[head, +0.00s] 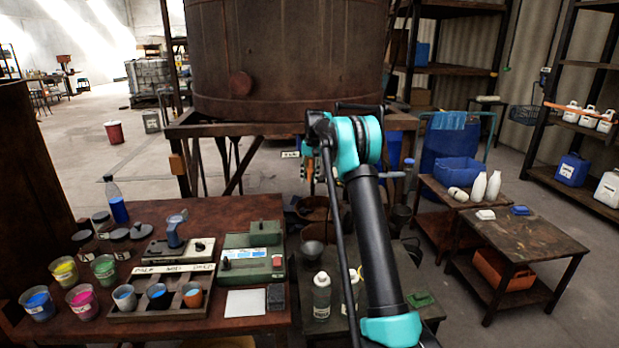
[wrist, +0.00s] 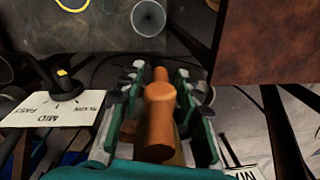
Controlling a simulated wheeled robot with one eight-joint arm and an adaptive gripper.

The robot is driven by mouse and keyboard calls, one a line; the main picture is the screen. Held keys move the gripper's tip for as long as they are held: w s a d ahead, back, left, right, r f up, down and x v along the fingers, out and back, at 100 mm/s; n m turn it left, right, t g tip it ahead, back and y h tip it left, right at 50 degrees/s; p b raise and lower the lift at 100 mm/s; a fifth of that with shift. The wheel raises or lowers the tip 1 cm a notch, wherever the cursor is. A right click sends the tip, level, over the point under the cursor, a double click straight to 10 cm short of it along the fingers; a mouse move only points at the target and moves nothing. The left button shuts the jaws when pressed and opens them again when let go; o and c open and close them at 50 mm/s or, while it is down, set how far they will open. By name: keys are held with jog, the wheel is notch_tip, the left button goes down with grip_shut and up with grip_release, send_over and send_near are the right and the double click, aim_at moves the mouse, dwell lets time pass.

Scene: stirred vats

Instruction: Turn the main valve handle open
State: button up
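An orange handle (wrist: 160,118), apparently the main valve's, lies between the fingers of my gripper (wrist: 160,72) in the wrist view. A finger stands on each side of it, with a narrow gap showing on both sides, so the gripper looks open around it. A white label (wrist: 246,172) with partly cut-off letters, seemingly starting "MA", is at the lower right. In the head view my gripper (head: 309,168) is small beneath the rusty vat (head: 290,60), largely behind my arm. The valve body is hidden.
In the head view a cluttered bench (head: 240,212) is at left; a low table (head: 520,236) is at right. Floor shows between.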

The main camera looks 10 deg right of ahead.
aim_at(310, 158)
grip_shut()
jog(key=shift+h, duration=0.3)
jog(key=shift+d+h, duration=0.15)
jog(key=shift+h, duration=0.15)
jog(key=shift+o, duration=1.1)
grip_release()
jog(key=shift+r, duration=0.1)
notch_tip(310, 158, up, 12)
jog(key=shift+s+f, duration=0.1)
jog(key=shift+s, duration=0.1)
